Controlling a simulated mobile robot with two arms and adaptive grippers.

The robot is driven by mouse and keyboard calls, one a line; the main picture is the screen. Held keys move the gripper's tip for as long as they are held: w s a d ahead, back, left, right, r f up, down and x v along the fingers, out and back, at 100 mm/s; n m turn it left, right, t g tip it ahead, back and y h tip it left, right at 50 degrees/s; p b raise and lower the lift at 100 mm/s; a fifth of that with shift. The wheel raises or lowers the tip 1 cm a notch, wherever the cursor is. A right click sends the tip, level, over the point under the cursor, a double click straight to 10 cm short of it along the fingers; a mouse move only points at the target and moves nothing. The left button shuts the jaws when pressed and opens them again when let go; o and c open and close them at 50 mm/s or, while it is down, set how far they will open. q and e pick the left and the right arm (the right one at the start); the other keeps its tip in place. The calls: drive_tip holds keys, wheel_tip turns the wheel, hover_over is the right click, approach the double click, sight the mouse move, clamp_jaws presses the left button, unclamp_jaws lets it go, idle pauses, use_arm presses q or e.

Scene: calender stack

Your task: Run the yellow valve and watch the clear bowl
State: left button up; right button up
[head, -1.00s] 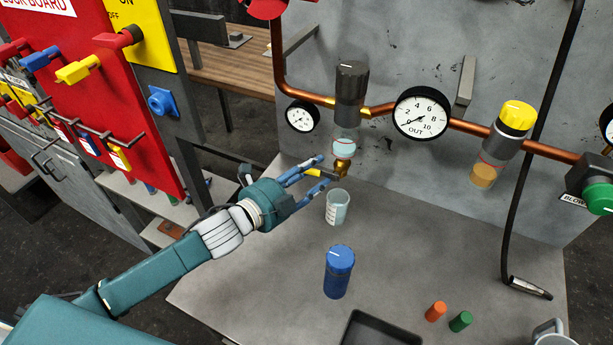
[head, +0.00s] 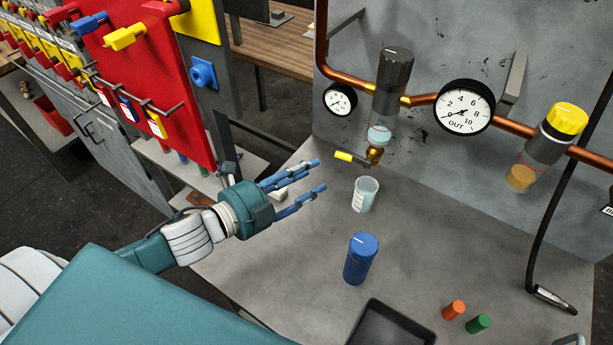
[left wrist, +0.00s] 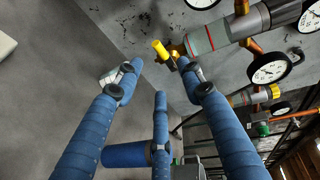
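The yellow valve handle (head: 343,156) sticks out to the left from a brass drain (head: 375,154) under the clear bowl. The clear bowl (head: 379,136) hangs below a dark grey filter head (head: 393,70) and holds pale blue liquid near a red line. My left gripper (head: 320,175) is open and empty, left of the handle and apart from it. In the left wrist view the yellow handle (left wrist: 160,48) lies beyond my open fingers, beside the clear bowl (left wrist: 203,39). A clear cup (head: 365,195) with a bluish tint stands on the bench below the drain. My right gripper is out of view.
A blue bottle (head: 361,258), a dark tray (head: 368,318) and orange (head: 453,310) and green (head: 478,323) cylinders stand on the grey bench. A gauge (head: 464,107) sits on the copper pipe. The red lockout board (head: 150,75) is at left. The bench between is clear.

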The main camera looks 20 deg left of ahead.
sight(341, 158)
use_arm(q)
drive_tip(key=w+d+m+h, duration=0.1)
drive_tip(key=w, duration=0.2)
drive_tip(key=w+d+f+m+t+h+b, duration=0.1)
drive_tip(key=w+d, duration=0.1)
drive_tip(key=w, duration=0.1)
drive_tip(key=w+d+f+m+t+h+b, duration=0.1)
drive_tip(key=w+h, duration=0.1)
drive_tip(key=w, duration=0.2)
drive_tip(key=shift+d+f, duration=0.15)
drive_tip(key=shift+d, duration=0.15)
drive_tip(key=shift+w+d, duration=0.4)
drive_tip(key=shift+w, duration=0.1)
